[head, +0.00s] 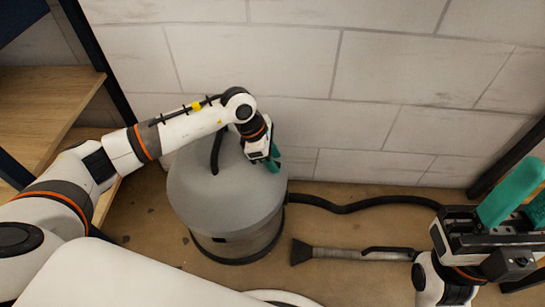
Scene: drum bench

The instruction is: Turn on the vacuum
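The vacuum (222,205) is a round grey canister standing upright on the floor against the wall, with a dark handle (217,150) on its lid. My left gripper (274,158) is over the right rear edge of the lid, its teal fingers pointing down. Whether it touches the lid, and how far its fingers are apart, I cannot tell. No switch is clearly visible; the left arm and gripper cover part of the lid. My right gripper (522,198) is at the right edge, away from the canister, with its two teal fingers apart and nothing seen between them.
A black hose (345,208) runs from the canister's right side along the wall. A floor nozzle with its tube (340,253) lies right of the canister. A wooden shelf (45,100) with dark posts stands at the left. Bare floor shows between hose and tube.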

